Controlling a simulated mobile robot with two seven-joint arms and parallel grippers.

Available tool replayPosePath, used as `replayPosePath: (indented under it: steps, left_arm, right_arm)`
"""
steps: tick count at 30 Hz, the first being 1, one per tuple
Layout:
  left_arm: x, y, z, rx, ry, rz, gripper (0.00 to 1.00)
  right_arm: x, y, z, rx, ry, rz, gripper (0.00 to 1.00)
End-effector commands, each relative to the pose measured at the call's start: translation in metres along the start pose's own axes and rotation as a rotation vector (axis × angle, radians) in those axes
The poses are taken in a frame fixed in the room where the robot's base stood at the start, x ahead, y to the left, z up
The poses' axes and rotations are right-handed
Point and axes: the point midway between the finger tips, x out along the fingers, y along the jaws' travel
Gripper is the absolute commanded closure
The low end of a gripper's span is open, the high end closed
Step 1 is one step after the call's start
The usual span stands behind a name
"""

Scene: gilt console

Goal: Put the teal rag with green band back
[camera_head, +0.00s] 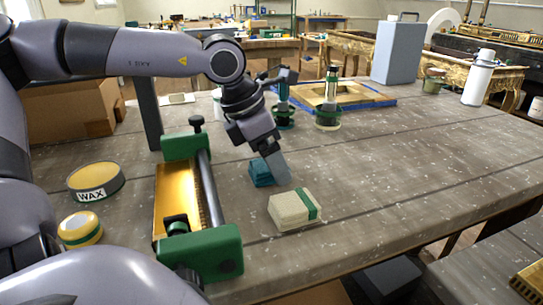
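A folded teal rag (260,174) lies on the grey wooden table, just right of the green-ended clamp frame. My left gripper (276,168) points down at it from above, and its pale finger covers the rag's right side. I cannot tell whether the fingers are closed on the rag or only beside it. No green band shows on the visible part of the teal rag. A folded cream rag with a green band (290,210) lies nearer the front, to the right of the teal one. My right gripper is not in view.
The green-ended frame with a gold plate (172,195) stands left of the rags. Green-based jars (327,118) stand behind. The table's right side is clear up to a white canister (479,80).

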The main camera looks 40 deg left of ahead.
Motion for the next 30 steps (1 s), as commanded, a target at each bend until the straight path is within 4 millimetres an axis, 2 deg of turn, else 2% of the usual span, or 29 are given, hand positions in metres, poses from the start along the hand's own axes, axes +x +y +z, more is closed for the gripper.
replayPosePath:
  steps: [18,24,30]
  left_arm:
    - [-0.103,0.001,0.001,-0.001,-0.004,0.002,0.16]
    - [-0.118,0.000,0.000,0.000,-0.002,0.001,0.16]
    - [-0.120,0.000,0.000,0.000,-0.001,0.000,0.16]
  right_arm:
    - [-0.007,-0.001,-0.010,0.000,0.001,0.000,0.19]
    - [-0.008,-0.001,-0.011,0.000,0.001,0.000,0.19]
    - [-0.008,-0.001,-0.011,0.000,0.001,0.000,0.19]
